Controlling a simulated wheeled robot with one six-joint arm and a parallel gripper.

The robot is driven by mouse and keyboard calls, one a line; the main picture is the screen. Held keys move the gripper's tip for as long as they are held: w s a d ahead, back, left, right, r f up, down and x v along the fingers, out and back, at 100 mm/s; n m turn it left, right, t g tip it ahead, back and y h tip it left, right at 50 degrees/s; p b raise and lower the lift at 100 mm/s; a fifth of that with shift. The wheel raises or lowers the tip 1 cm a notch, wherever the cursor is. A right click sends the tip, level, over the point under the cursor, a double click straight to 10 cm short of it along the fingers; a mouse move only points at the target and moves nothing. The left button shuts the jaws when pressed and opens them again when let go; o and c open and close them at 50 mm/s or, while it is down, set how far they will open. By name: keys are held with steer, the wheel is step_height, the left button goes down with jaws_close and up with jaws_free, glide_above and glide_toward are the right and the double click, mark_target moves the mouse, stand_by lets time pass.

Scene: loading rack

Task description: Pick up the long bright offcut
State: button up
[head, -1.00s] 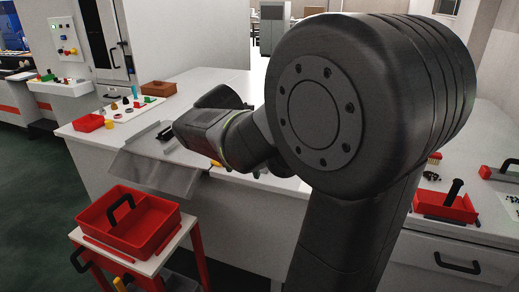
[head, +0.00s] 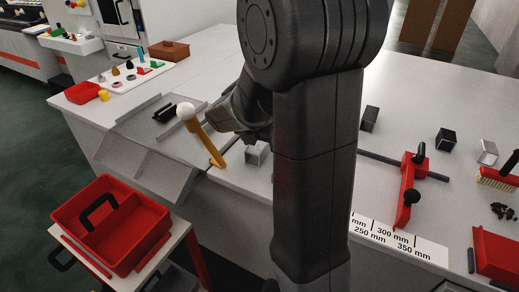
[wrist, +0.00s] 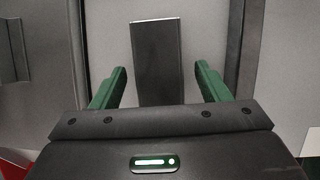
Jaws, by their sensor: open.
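In the wrist view, a long grey bar-like piece (wrist: 157,62) with a bright far edge lies between the green fingers of my gripper (wrist: 158,88). The fingers are open, with a gap on each side of the piece. The wrist view does not settle whether this is the long bright offcut. In the head view, a silvery block (head: 254,153) sits near the table's front edge, partly beside my arm. Another bright block (head: 488,152) stands at the right. My fingertips are hidden in the head view.
A yellow-handled mallet (head: 206,138) rises beside my wrist. A sloped metal tray (head: 148,172) is at the table's left edge. A red divided caddy (head: 88,242) stands lower left. Dark blocks (head: 370,118) and a red clamp-like tool (head: 407,190) lie on the right.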

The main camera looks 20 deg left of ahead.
steer(key=shift+w+f, duration=0.2)
steer(key=shift+f, duration=0.3)
steer(key=shift+f, duration=0.25)
stand_by(0.3)
steer(key=c, duration=1.1)
steer(key=shift+r, duration=0.1)
